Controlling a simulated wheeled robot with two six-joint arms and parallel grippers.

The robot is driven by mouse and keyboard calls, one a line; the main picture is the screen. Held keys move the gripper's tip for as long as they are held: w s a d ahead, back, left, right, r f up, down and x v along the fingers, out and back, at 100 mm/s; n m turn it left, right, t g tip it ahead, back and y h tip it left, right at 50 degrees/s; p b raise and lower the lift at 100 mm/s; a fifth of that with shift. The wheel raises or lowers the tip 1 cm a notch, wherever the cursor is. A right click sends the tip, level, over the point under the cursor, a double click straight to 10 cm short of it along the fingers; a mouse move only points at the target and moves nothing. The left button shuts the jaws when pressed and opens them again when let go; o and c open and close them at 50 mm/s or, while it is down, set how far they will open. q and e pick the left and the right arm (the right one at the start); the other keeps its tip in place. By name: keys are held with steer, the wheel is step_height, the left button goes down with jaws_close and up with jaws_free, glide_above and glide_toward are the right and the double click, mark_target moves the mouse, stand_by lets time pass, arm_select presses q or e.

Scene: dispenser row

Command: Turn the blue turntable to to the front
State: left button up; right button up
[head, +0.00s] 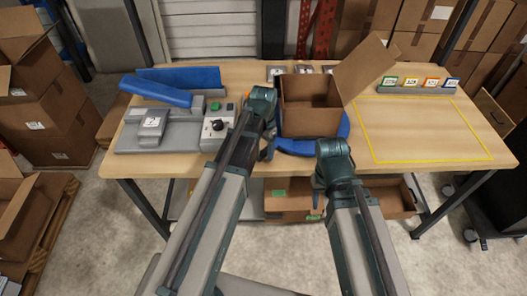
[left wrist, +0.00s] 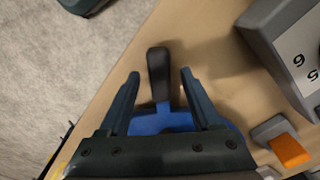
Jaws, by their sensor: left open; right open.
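The blue turntable (head: 341,132) is on the table, with an open cardboard box (head: 308,122) standing on it. In the left wrist view the turntable's blue edge (left wrist: 160,123) shows, with a black handle (left wrist: 158,72) sticking out from it. My left gripper (left wrist: 160,75) is open, with one finger on each side of the handle and gaps between. In the head view my left gripper (head: 267,150) is at the turntable's left side, partly hidden by its arm.
A grey machine with a blue arm (head: 155,91) and knob (head: 213,125) stands left. A yellow outline (head: 420,160) marks clear table at right. Small numbered cards (head: 408,84) stand behind it. In the left wrist view an orange button (left wrist: 288,150) is near my left gripper.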

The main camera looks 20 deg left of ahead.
arm_select(q)
jaws_close()
stand_by(1.4)
